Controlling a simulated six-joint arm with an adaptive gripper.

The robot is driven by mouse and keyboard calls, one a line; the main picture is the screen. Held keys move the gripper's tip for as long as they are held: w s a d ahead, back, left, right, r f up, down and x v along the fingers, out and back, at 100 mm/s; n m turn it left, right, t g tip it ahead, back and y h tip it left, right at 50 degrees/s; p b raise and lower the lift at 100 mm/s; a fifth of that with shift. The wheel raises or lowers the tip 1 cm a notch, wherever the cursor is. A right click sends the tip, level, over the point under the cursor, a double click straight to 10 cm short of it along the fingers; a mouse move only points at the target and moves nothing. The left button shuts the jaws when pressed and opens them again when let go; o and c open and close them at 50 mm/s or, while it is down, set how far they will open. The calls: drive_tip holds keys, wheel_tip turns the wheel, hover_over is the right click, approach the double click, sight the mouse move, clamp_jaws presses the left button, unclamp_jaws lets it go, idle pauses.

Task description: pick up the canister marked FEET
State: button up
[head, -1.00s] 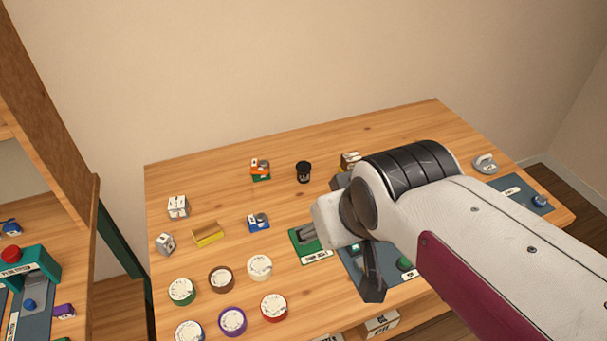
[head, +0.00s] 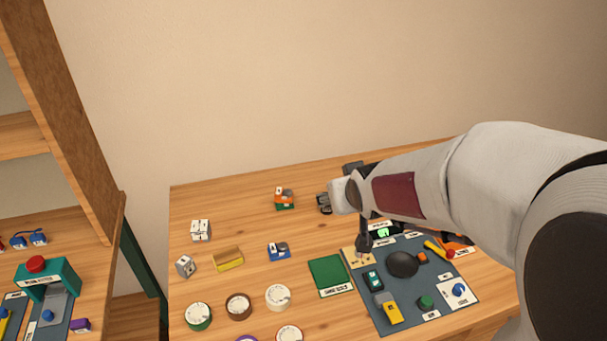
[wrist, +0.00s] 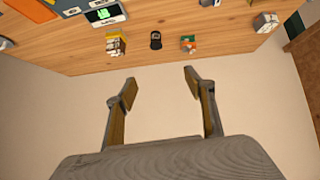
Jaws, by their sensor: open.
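A small black canister (wrist: 156,40) stands upright on the table in the wrist view, between a white and brown box and an orange and green block. No marking on it can be read, so I cannot tell that it says FEET. My gripper (wrist: 157,78) is open and empty, its fingers apart with bare wall showing between them. The canister appears beyond the fingertips, roughly centred between them and not touched. In the head view, my arm hides most of the gripper. A dark shape (head: 323,202) beside my arm there may be the canister or part of my gripper.
The orange and green block (head: 284,199) and white and brown box (wrist: 116,42) flank the canister. A blue block (head: 278,252), yellow tray (head: 228,259), green pad (head: 328,272) and several round dials (head: 278,297) lie nearer. A cluttered grey panel (head: 440,305) is at right.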

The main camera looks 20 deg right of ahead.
drive_tip(key=w+d+f+t, duration=0.1)
drive_tip(key=w+d+f, duration=0.1)
drive_tip(key=w+f, duration=0.2)
drive_tip(key=w+d+f+t+y, duration=0.1)
drive_tip(key=w+d+f, duration=0.1)
drive_tip(key=w+f, duration=0.3)
drive_tip(key=w+d+f+t, duration=0.2)
drive_tip(key=w+f, duration=0.3)
drive_tip(key=f, duration=0.4)
drive_tip(key=shift+w+f+y, duration=0.1)
drive_tip(key=shift+f+y, duration=0.15)
drive_tip(key=shift+y, duration=0.05)
drive_tip(key=shift+f+t, duration=0.3)
drive_tip(key=shift+f, duration=0.3)
drive_tip(key=shift+w, duration=0.1)
drive_tip(key=shift+x, duration=1.25)
drive_tip(key=shift+w+a+f, duration=0.15)
drive_tip(key=shift+w+f, duration=0.05)
drive_tip(key=shift+w, duration=0.3)
drive_tip(key=shift+w+a+f, duration=0.2)
drive_tip(key=shift+w, duration=0.35)
drive_tip(key=shift+w+a+f, duration=0.15)
drive_tip(key=shift+w+f, duration=0.05)
drive_tip(key=shift+w, duration=0.3)
drive_tip(key=shift+x, duration=0.95)
